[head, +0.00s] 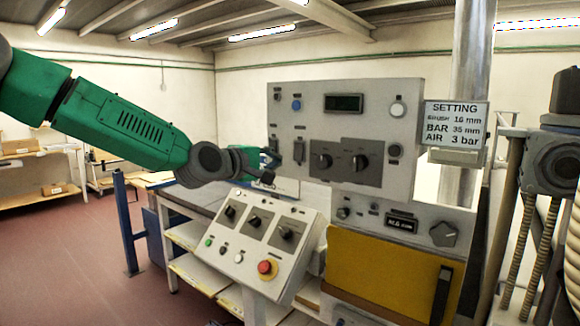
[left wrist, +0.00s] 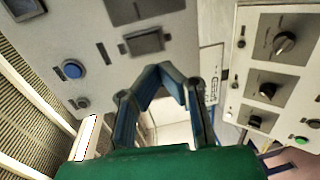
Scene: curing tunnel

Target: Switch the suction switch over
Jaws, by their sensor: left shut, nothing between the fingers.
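My left gripper (head: 270,160) reaches in from the left and is shut and empty. It is in front of the lower left of the upright grey panel (head: 290,108). A small grey switch block (head: 299,151) sits on that panel just right of the fingertips. In the left wrist view the shut fingers (left wrist: 166,72) point at the panel, just below a raised grey block (left wrist: 147,42); I cannot tell whether they touch. Two black rotary knobs (head: 341,161) sit further right. No label reading suction is legible, so I cannot tell which control is the suction switch. My right gripper is out of view.
A sloped console (head: 262,240) with several rotary knobs and a red emergency button (head: 267,268) stands below. A setting sign (head: 454,133) hangs right of the panel. A yellow cover (head: 385,275) is below. Screw rods (head: 526,240) stand at the right. Open floor lies left.

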